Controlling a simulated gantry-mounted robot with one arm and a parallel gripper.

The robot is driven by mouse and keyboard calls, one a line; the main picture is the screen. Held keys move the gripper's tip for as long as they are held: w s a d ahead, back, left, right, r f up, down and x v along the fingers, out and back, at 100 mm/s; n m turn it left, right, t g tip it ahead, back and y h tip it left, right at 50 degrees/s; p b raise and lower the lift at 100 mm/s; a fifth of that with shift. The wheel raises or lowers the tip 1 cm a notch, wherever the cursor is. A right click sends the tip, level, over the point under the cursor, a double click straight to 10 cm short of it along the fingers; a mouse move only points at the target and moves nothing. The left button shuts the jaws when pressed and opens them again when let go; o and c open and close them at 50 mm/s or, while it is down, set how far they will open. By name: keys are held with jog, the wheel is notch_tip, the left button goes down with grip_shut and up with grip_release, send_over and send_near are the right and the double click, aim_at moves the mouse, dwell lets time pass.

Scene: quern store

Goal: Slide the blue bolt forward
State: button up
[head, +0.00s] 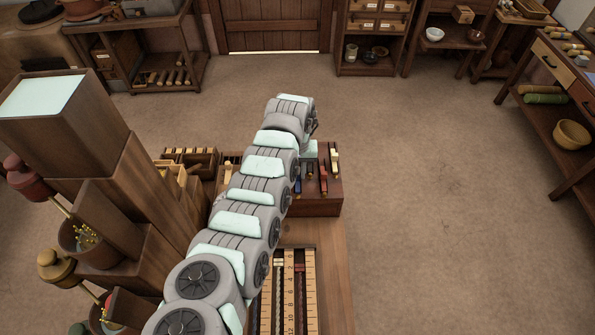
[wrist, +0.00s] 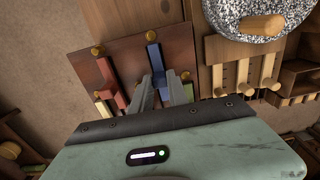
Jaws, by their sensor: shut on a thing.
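In the wrist view, the blue bolt (wrist: 153,58) lies along a reddish-brown wooden panel (wrist: 125,60), with a round brass stud near its far end. My gripper (wrist: 161,84) is at its near part, with one grey finger on each side, shut on it. The fingers and gripper body hide the bolt's near end. In the head view, my arm hides the gripper, and a bit of blue (head: 298,185) shows beside the arm on the panel's box (head: 318,207).
A red bolt (wrist: 107,72) lies left of the blue one, and also shows in the head view (head: 323,180). A pale bolt (head: 334,160) is at its right there. Wooden pegs (wrist: 245,72) and a speckled stone (wrist: 235,18) are to the right in the wrist view.

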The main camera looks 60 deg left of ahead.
grip_shut()
dwell(0.8)
